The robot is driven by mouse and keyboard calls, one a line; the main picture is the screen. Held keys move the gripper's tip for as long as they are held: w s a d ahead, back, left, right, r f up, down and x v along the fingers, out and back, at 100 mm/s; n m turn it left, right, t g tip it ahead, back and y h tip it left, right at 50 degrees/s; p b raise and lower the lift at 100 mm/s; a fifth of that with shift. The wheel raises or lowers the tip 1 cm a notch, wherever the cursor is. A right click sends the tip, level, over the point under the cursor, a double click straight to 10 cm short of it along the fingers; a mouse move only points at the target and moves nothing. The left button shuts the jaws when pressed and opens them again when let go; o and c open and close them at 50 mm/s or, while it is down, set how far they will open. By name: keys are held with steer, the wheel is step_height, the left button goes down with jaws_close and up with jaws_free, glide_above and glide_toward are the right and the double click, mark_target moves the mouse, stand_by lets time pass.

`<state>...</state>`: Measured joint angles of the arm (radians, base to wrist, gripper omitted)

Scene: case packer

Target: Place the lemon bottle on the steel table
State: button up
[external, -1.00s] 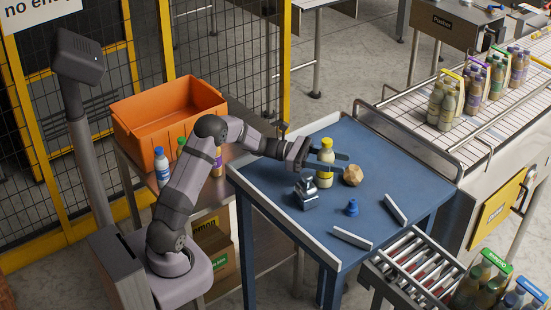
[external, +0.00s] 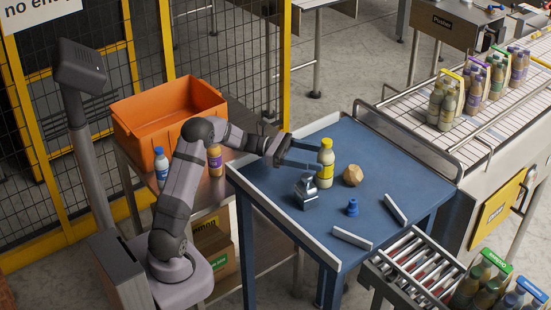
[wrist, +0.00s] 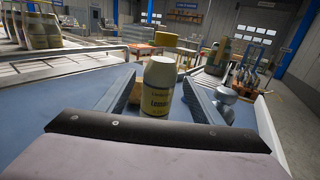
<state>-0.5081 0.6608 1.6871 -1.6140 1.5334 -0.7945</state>
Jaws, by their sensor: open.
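The lemon bottle (external: 326,163), pale yellow with a yellow cap and label, stands upright on the blue table (external: 385,170). In the wrist view the bottle (wrist: 158,88) stands ahead, between the lines of the two fingers, its label facing me. My gripper (external: 312,156) is open and level with the bottle, on its left, with its fingertips close to it; whether they touch cannot be told. The steel table (external: 200,198) is at the left, beside my arm, and partly hidden by it. An orange crate and bottles stand on it.
A grey metal piece (external: 307,192), a wooden block (external: 352,175) and a blue knob-like piece (external: 352,208) are near the bottle. The orange crate (external: 165,112), a blue-capped bottle (external: 161,166) and a purple-labelled bottle (external: 215,161) occupy the steel table. White rails edge the blue table.

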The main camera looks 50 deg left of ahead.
steer(key=shift+o, duration=0.5)
steer(key=shift+b+v, duration=0.75)
steer(key=shift+v, duration=2.05)
